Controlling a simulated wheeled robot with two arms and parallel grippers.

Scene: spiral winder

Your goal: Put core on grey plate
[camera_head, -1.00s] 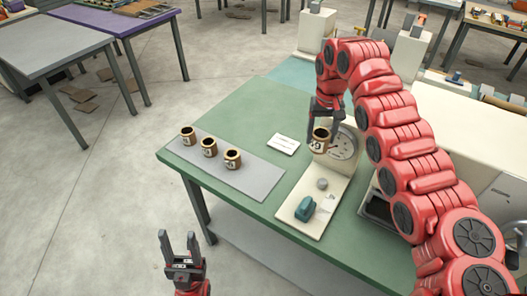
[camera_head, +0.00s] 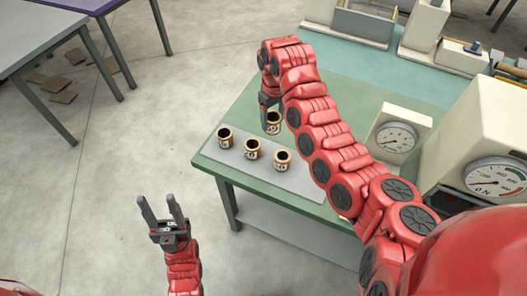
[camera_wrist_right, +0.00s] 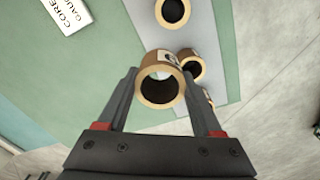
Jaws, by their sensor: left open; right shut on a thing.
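My right gripper (camera_head: 270,108) is shut on a tan-and-brown hollow core (camera_head: 273,123), which also shows between the fingers in the right wrist view (camera_wrist_right: 160,88). The grey plate (camera_head: 300,187) lies on the green table, and it also shows in the right wrist view (camera_wrist_right: 207,32). Three similar cores stand in a row on it: a left one (camera_head: 225,139), a middle one (camera_head: 252,150) and a right one (camera_head: 283,161). The held core appears just behind this row; its height is hard to tell. My left gripper (camera_head: 159,202) is open and empty, in front of the table.
A dial gauge (camera_head: 395,138) and a larger machine with a dial (camera_head: 495,177) stand at the right. A white "CORE GAUGE" card (camera_wrist_right: 68,14) lies on the table. Other tables stand at the back left. The plate's front right end is bare.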

